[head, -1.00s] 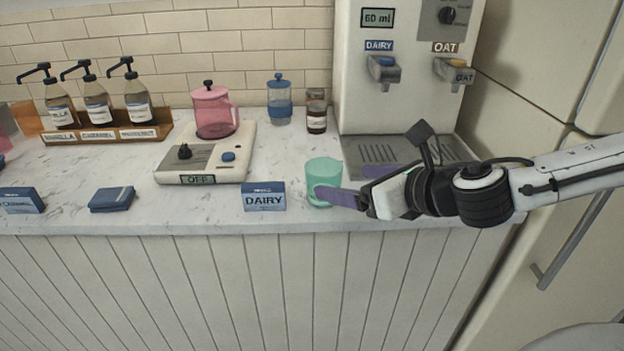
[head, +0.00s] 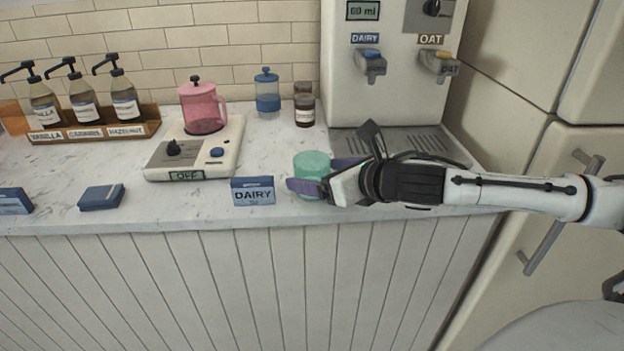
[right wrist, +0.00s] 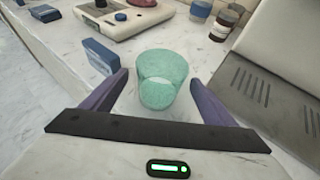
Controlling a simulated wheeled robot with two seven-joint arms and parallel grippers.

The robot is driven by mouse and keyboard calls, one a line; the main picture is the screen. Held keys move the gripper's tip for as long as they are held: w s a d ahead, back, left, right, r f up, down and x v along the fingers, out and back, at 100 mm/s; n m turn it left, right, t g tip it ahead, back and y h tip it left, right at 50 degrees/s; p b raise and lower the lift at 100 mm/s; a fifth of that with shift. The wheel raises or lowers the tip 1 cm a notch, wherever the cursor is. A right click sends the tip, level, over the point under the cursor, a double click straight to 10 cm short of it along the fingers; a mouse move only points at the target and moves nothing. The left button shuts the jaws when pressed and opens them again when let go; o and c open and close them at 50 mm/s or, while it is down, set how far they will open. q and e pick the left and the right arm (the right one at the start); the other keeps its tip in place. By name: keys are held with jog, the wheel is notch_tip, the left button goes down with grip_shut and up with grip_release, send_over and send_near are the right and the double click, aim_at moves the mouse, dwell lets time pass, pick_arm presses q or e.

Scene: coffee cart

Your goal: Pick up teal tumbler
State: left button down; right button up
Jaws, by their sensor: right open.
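The teal tumbler (head: 311,163) stands on the marble counter, right of the DAIRY card. In the right wrist view the open fingers (right wrist: 158,88) flank the tumbler, with a gap on each side. Part of the tumbler is hidden behind the near finger in the head view. My left gripper is not in view.
The DAIRY card (head: 253,191) stands just left of the tumbler. The milk dispenser (head: 396,60) with its drip tray (head: 440,146) is behind and right. A hot plate (head: 168,158) carries a pink pitcher (head: 203,108). The counter's front edge is close.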

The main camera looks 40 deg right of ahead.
jog(key=shift+x, duration=1.55)
jog(key=c, duration=1.2)
jog(key=shift+c, duration=0.5)
